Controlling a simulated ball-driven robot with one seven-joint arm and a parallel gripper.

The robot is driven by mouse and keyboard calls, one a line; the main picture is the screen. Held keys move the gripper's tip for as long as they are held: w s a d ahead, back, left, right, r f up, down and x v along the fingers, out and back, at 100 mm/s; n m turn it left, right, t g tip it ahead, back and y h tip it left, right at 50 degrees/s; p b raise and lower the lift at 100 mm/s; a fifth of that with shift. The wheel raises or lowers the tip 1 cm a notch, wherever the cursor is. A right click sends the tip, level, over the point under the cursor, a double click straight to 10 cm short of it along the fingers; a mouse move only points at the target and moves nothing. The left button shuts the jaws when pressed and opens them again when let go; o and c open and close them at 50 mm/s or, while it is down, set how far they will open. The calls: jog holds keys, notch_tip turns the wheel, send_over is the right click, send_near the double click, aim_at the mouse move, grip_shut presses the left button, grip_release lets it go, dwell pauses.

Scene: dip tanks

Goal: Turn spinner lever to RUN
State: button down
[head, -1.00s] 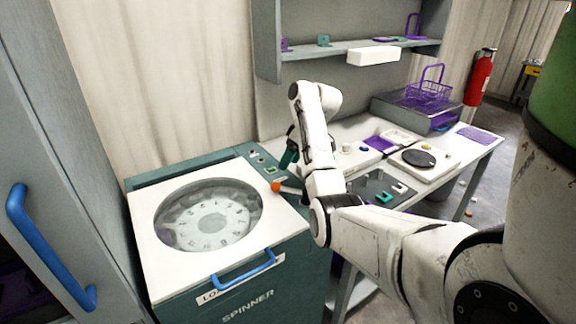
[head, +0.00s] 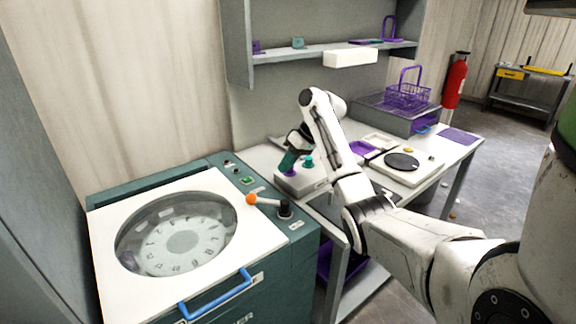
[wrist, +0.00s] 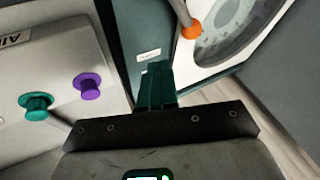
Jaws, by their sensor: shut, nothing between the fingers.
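The spinner (head: 135,195) is a teal cabinet with a white top and a round clear window. Its lever (head: 267,201) has an orange ball end and a dark pivot (head: 284,209) at the machine's right edge; the ball points left, towards the window. A small label plate (head: 297,225) sits beside the pivot, too small to read. My gripper (head: 288,161) is shut and empty, behind and right of the lever, apart from it, by the white knob box. In the wrist view, the orange ball (wrist: 192,31) lies up and right of my shut teal fingers (wrist: 156,84).
The white box with purple and teal knobs (wrist: 36,108) is close beside my gripper. A shelf (head: 340,50) hangs above the bench. A purple basket (head: 407,92) and a round black plate (head: 401,161) stand farther right. A blue handle (head: 214,294) sticks out from the spinner's front.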

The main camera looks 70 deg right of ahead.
aim_at(267, 203)
jog(key=x, duration=0.6)
jog(key=shift+w+f+p, duration=0.15)
jog(key=shift+f+p, duration=0.15)
jog(key=shift+p, duration=0.1)
jog(key=a, duration=0.1)
jog(key=w+a, duration=0.1)
jog(key=p, duration=0.1)
jog(key=shift+w+a+f, duration=0.3)
jog(key=shift+a+f, duration=0.05)
jog(key=shift+a, duration=0.05)
jog(key=shift+w+a+f, duration=0.2)
jog(key=shift+a, duration=0.2)
jog(key=shift+w+a, duration=0.1)
jog(key=shift+w, duration=0.05)
